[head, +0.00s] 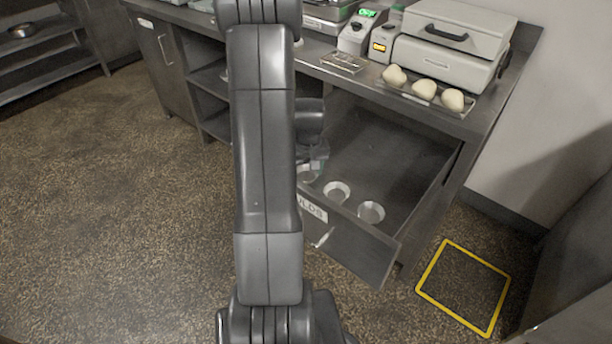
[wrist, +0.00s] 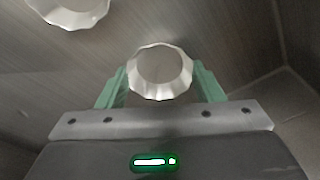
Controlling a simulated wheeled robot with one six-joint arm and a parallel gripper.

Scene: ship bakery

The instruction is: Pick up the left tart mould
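The left tart mould (head: 307,173) is a small pale metal cup with a fluted rim, standing in the open drawer (head: 345,246). It is partly hidden by my gripper (head: 314,156) in the head view. In the wrist view the mould (wrist: 160,72) lies between the two green fingers of my gripper (wrist: 160,80). The fingers are apart, one on each side of its rim; I cannot tell whether they touch it. The middle mould (head: 337,191) and the right mould (head: 371,212) stand in the drawer to the right. Another mould (wrist: 72,10) shows at the wrist view's top left.
The drawer's front and right wall (head: 428,202) stand close around the moulds. Above is a counter with a tray of dough balls (head: 424,90), a grey press (head: 450,50) and small devices. A yellow floor square (head: 464,287) lies to the right. The floor at left is clear.

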